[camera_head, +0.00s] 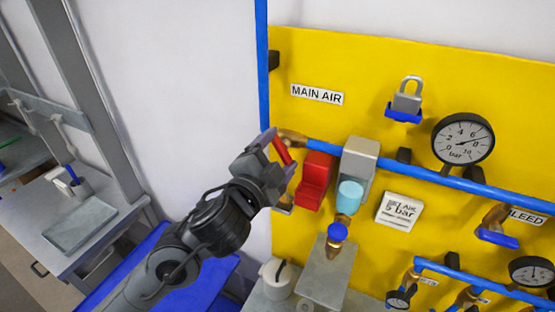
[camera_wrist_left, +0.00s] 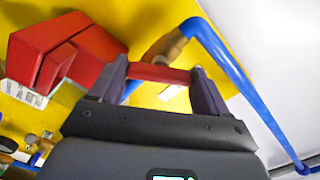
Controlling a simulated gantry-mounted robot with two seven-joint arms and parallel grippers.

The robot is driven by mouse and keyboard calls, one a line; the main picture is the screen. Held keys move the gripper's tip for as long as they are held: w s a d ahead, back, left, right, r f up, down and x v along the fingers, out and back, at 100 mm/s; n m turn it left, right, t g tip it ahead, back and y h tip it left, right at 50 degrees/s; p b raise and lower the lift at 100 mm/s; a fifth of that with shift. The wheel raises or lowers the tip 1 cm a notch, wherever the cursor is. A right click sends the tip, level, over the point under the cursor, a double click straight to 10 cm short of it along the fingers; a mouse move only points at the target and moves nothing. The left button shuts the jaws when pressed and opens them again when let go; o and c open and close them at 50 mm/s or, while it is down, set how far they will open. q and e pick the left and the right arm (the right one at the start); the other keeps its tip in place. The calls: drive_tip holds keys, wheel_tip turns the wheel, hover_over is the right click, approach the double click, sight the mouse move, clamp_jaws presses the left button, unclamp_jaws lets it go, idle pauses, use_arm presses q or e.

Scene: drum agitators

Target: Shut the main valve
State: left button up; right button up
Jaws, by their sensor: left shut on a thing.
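The main valve's red handle (camera_head: 283,151) is at the left end of the horizontal blue pipe, below the MAIN AIR label (camera_head: 317,95). In the head view it slants down to the right, off the line of that pipe. Its brass body (camera_head: 292,136) also shows in the left wrist view (camera_wrist_left: 166,47). My left gripper (camera_head: 275,154) is shut on the handle, which shows as a red bar (camera_wrist_left: 160,73) between the two fingers in the left wrist view. The fingers hide part of the handle. My right gripper is not in view.
A red block (camera_head: 314,182) and a grey unit with a light-blue bowl (camera_head: 350,194) sit just right of my gripper. A padlock (camera_head: 407,96), a gauge (camera_head: 463,139) and blue pipes are on the yellow panel (camera_head: 390,60). A grey bench (camera_head: 80,225) stands left.

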use_arm(q)
drive_tip(key=m+b, duration=0.2)
drive_tip(key=m, duration=0.2)
drive_tip(key=shift+f, duration=0.1)
drive_tip(key=shift+m+b, duration=0.75)
drive_tip(key=shift+m, duration=0.45)
drive_tip(key=o, duration=1)
drive_tip(key=shift+s, duration=0.1)
drive_tip(key=shift+p+v, duration=0.5)
drive_tip(key=shift+v, duration=4.85)
